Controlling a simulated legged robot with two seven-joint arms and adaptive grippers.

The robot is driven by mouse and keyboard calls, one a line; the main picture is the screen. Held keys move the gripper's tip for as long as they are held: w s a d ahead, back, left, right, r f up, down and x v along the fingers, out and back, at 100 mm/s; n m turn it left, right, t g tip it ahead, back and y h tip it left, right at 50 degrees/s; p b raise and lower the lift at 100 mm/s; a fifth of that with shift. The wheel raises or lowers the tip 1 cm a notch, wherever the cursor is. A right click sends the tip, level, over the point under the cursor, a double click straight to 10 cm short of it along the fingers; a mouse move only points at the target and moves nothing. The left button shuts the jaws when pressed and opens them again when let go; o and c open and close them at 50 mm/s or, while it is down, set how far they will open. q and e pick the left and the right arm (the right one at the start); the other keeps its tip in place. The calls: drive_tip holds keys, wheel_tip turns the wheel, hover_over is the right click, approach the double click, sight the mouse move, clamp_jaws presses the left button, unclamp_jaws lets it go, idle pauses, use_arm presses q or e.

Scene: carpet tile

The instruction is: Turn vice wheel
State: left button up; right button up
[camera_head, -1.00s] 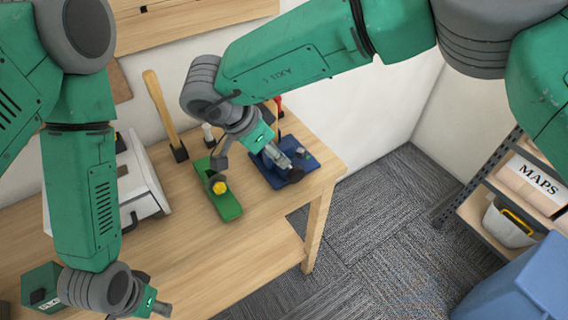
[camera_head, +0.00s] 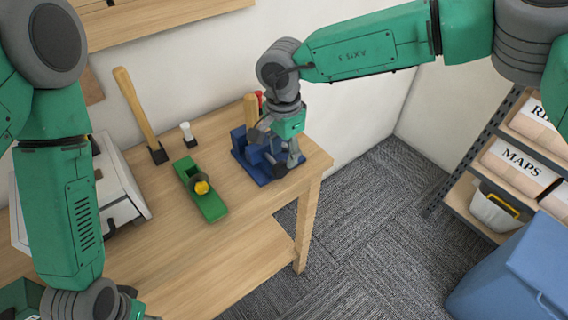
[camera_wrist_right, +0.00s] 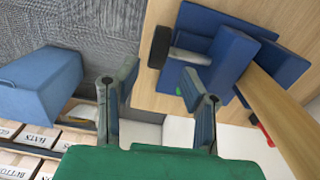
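The blue vice (camera_head: 240,150) is fixed at the right end of the wooden workbench. Its dark wheel (camera_head: 281,169) faces the bench's front edge, and my right arm partly covers the vice in the head view. In the right wrist view the dark wheel (camera_wrist_right: 159,47) sits on a short grey shaft against the blue vice body (camera_wrist_right: 230,55). My right gripper (camera_head: 284,152) is over the vice, close to the wheel. In the right wrist view the right gripper (camera_wrist_right: 160,86) has its fingers spread with nothing between them. My left gripper (camera_head: 135,308) is mostly cut off at the bottom left.
A green plane (camera_head: 213,207) with a yellow knob lies left of the vice. A wooden-handled tool (camera_head: 135,108) and a white-topped tool (camera_head: 187,132) stand behind it. A grey-white case (camera_head: 118,185) is further left. Shelving (camera_head: 500,185) and a blue bin (camera_head: 515,275) stand right.

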sight(285, 165)
drive_tip(key=f, duration=0.4)
drive_tip(key=shift+d+f, duration=0.25)
drive_tip(key=shift+d, duration=0.15)
use_arm(q)
drive_tip(key=shift+d+r, duration=0.1)
drive_tip(key=shift+d, duration=0.25)
drive_tip(key=shift+a, duration=0.15)
use_arm(e)
drive_tip(key=shift+a, duration=0.15)
drive_tip(key=shift+c, duration=0.4)
drive_tip(key=shift+a, duration=0.1)
drive_tip(key=c, duration=0.7)
clamp_jaws()
use_arm(q)
drive_tip(key=shift+r, duration=0.1)
use_arm(e)
drive_tip(key=shift+r, duration=0.1)
